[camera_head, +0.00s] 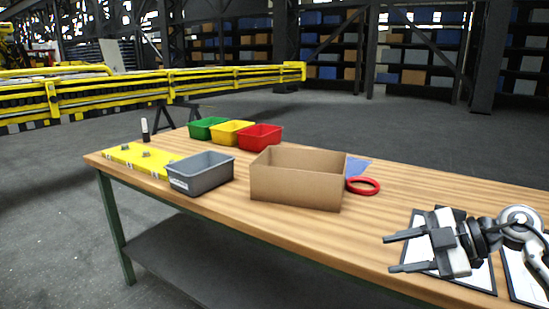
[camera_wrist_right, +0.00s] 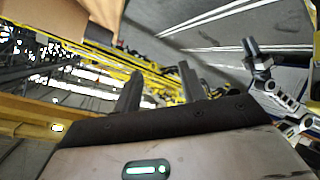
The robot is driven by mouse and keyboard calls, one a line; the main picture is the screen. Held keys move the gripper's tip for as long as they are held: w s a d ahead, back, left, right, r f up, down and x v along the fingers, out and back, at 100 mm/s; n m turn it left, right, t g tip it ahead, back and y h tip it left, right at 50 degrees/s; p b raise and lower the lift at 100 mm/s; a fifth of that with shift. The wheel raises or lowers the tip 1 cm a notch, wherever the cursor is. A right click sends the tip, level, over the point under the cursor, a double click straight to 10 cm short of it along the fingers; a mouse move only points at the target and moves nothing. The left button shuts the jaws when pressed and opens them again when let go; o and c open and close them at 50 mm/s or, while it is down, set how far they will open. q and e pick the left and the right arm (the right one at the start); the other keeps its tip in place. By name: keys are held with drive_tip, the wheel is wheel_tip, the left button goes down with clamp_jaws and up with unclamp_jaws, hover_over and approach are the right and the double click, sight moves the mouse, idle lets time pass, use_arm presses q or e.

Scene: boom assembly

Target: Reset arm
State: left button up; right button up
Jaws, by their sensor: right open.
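My right gripper (camera_head: 398,253) is at the right of the head view, above the near right part of the wooden table (camera_head: 410,196). Its two fingers point left and are spread apart with nothing between them. In the right wrist view the two dark fingers (camera_wrist_right: 160,88) also stand apart and empty. A clipboard with white paper (camera_head: 486,277) lies on the table behind and below the gripper, partly hidden by it. My left gripper does not show in either view.
An open cardboard box (camera_head: 295,188) stands mid-table, with a red ring (camera_head: 363,186) beside it. A grey bin (camera_head: 201,180), a yellow plate (camera_head: 135,158), and green (camera_head: 207,129), yellow (camera_head: 232,134) and red (camera_head: 260,138) bins stand left. Table between box and gripper is clear.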

drive_tip(key=s+a+f+m+t+y, duration=0.4)
drive_tip(key=a+m+t, duration=0.2)
drive_tip(key=a+t, duration=0.35)
drive_tip(key=s+f+m+g+h, duration=0.2)
drive_tip(key=s+f+m+h, duration=0.4)
drive_tip(key=f, duration=0.5)
drive_tip(key=s+a+f+m+g+h, duration=0.1)
drive_tip(key=s+f+m+g+h, duration=0.1)
drive_tip(key=s+f+m+h, duration=0.4)
drive_tip(key=s+f, duration=0.5)
